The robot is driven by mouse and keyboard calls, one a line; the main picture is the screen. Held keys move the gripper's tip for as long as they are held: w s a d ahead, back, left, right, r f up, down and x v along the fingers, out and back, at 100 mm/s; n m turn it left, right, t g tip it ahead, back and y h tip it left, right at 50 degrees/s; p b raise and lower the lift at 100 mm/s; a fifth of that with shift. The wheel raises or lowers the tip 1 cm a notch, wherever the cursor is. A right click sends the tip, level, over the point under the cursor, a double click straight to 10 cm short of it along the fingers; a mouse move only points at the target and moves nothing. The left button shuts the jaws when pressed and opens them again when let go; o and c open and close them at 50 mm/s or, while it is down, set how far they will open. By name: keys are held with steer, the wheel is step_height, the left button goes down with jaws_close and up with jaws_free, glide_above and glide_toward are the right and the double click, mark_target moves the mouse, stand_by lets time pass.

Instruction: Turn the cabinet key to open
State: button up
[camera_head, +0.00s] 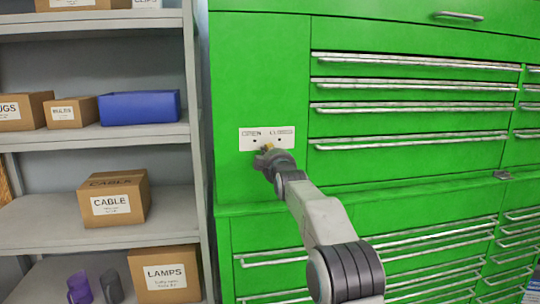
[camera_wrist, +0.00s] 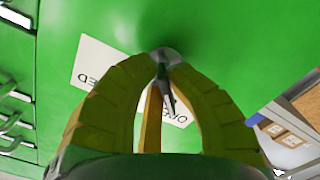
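The green cabinet (camera_head: 258,65) fills the middle and right of the head view. A white label plate (camera_head: 254,142) on its left part reads OPEN at left and CLOSED at right. My gripper (camera_head: 268,149) is right at the cabinet face, over the lower part of this plate. In the wrist view the plate (camera_wrist: 88,62) appears upside down behind my yellow fingers. The fingertips close in on both sides of a small grey metal key (camera_wrist: 166,88) at the lock. My fingers and arm hide the key in the head view.
Drawers with long metal handles (camera_head: 410,138) lie right of the plate. A grey shelf unit (camera_head: 35,222) stands at left, with cardboard boxes such as the CABLE box (camera_head: 113,199) and a blue bin (camera_head: 140,107). The cabinet face left of the plate is clear.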

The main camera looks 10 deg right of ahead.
steer(key=o, duration=0.5)
steer(key=shift+s, duration=5.95)
